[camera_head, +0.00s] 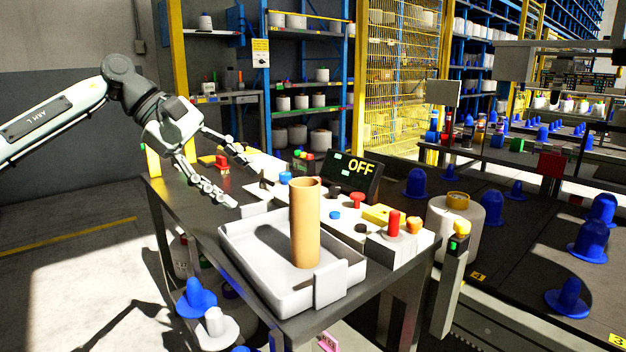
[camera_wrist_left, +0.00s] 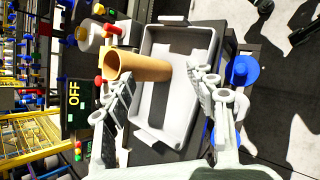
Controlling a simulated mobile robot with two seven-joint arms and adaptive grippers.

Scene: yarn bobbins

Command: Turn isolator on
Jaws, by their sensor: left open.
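A dark display (camera_head: 350,172) reads OFF in yellow at the back of the control bench; it also shows at the left of the left wrist view (camera_wrist_left: 76,100). In front of it are a red mushroom-shaped knob (camera_head: 356,200) and, nearer, a box with a red upright knob (camera_head: 395,222) and an orange knob (camera_head: 413,224). I cannot tell which control is the isolator. My left gripper (camera_head: 243,182) is open and empty above the bench's left part, left of the display and apart from these controls. In the left wrist view its fingers (camera_wrist_left: 158,84) spread wide. My right gripper is not in view.
A grey tray (camera_head: 262,290) with an upright brown cardboard tube (camera_head: 305,225) stands at the bench's front. A yellow block (camera_head: 377,214) lies right of the tube. Blue cones (camera_head: 592,240) stand on the dark conveyor at right. The floor at left is clear.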

